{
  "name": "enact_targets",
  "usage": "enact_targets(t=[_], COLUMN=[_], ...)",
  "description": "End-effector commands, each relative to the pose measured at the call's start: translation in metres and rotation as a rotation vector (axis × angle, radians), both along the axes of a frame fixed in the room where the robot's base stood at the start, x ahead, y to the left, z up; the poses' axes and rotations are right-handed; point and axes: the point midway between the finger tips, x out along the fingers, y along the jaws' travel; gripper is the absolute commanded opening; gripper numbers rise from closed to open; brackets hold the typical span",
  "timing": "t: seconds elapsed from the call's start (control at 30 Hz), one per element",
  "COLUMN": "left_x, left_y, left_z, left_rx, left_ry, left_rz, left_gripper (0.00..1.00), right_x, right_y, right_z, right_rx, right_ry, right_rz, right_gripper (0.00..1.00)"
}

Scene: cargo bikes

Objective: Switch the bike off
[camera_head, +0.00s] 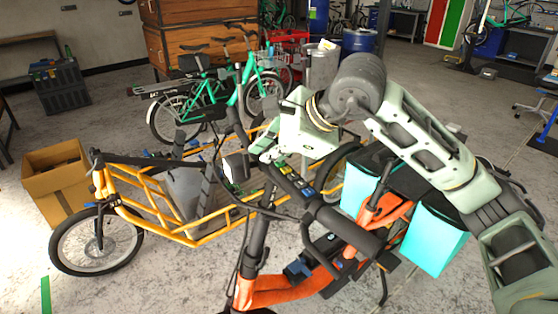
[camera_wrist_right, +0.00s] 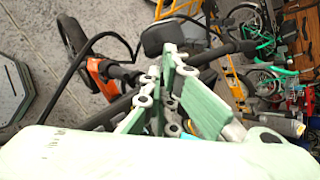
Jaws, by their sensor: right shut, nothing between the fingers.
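The orange bike (camera_head: 285,288) stands in the foreground of the head view, its dark handlebar (camera_head: 350,232) crossing the middle. A small console with yellow, green and blue keys (camera_head: 300,185) sits at the handlebar. A dark box-like part with a pale face (camera_head: 236,170) is just left of my right gripper (camera_head: 264,155). My right gripper is shut and empty, above the handlebar area. In the right wrist view its fingers (camera_wrist_right: 172,85) are together in front of black cables and the bike's orange frame (camera_wrist_right: 97,72). I cannot tell whether the fingertips touch the bike. My left gripper is not in view.
A yellow cargo bike (camera_head: 150,205) stands close behind, to the left. Cyan panniers (camera_head: 437,238) hang at the orange bike's right. A cardboard box (camera_head: 57,183) and teal bikes (camera_head: 190,105) are farther back. Open floor lies at lower left.

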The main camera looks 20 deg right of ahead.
Motion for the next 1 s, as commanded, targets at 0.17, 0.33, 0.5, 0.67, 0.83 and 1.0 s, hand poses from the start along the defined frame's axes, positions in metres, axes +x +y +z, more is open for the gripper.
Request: enact_targets(t=[0.17, 0.33, 0.5, 0.67, 0.83, 1.0], left_x=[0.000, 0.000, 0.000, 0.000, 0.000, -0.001], left_y=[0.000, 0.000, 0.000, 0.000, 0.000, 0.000], left_z=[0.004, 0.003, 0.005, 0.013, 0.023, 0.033], left_rx=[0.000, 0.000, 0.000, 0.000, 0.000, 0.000], left_ry=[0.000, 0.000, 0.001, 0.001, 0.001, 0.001], left_rz=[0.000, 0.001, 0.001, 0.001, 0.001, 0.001], left_gripper=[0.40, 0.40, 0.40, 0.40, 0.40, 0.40], right_x=[0.001, 0.001, 0.001, 0.002, 0.003, 0.003], right_y=[0.000, 0.000, 0.000, 0.001, 0.001, 0.001], right_z=[0.009, 0.008, 0.011, 0.024, 0.042, 0.058], right_rx=[0.000, 0.000, 0.001, 0.001, 0.001, 0.000], right_ry=[0.000, 0.000, -0.001, -0.002, -0.003, -0.002], right_rz=[0.000, 0.000, 0.000, -0.001, 0.001, 0.001], right_gripper=[0.00, 0.00, 0.00, 0.00, 0.00, 0.00])
